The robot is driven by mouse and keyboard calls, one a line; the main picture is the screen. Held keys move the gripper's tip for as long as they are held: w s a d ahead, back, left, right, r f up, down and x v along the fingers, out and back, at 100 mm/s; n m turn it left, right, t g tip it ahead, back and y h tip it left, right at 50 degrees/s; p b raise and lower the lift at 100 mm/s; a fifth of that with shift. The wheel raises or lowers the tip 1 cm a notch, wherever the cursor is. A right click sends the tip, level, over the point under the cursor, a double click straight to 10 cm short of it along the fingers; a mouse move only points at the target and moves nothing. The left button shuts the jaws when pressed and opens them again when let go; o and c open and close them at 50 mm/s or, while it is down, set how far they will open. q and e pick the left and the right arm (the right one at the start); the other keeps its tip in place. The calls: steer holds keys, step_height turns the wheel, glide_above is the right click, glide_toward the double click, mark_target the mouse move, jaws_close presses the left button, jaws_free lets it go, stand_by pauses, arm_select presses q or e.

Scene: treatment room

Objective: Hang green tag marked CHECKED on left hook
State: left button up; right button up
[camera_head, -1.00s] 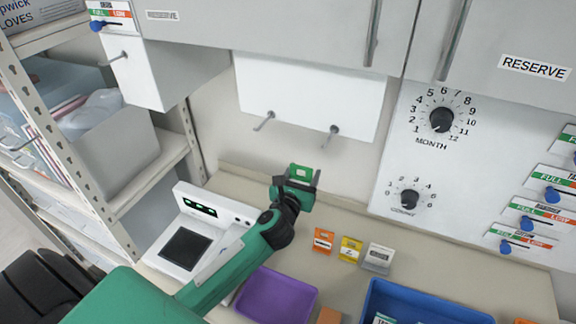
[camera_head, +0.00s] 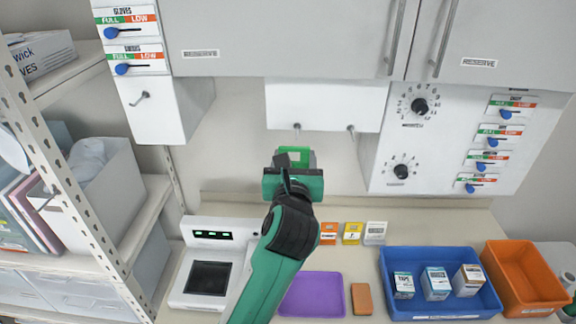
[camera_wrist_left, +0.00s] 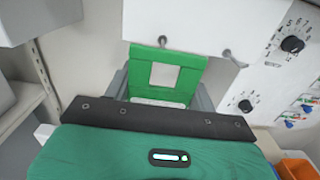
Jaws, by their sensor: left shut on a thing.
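The green tag (camera_wrist_left: 188,72) is held in my left gripper (camera_wrist_left: 160,92), which is shut on it; a pale square shows in its middle. In the head view the tag (camera_head: 304,158) is mostly hidden behind the gripper (camera_head: 293,160). Its wording is not readable. The white panel under the cabinets has a left hook (camera_head: 297,127) and a right hook (camera_head: 351,130). In the wrist view the left hook (camera_wrist_left: 162,41) appears right at the tag's top edge; I cannot tell whether they touch. The right hook (camera_wrist_left: 230,57) is bare. My right gripper is out of view.
Another hook (camera_head: 140,97) is on the white box at left. Below are a white scale (camera_head: 212,230), a purple tray (camera_head: 313,295), a blue bin (camera_head: 430,255) with small boxes and an orange bin (camera_head: 525,270). A metal shelf (camera_head: 75,185) stands at left.

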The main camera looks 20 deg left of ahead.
arm_select(q)
steer(key=shift+w+d+f, duration=0.1)
steer(key=shift+w+f, duration=0.05)
steer(key=shift+w, duration=0.55)
steer(key=f+b+x, duration=0.1)
steer(key=x, duration=0.8)
steer(key=shift+f+b, duration=0.35)
steer(key=shift+b, duration=0.05)
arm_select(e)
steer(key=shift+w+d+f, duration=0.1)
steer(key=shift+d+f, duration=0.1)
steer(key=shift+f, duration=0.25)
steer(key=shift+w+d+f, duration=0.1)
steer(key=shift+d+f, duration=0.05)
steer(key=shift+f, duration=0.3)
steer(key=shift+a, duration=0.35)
arm_select(q)
steer(key=o, duration=1.1)
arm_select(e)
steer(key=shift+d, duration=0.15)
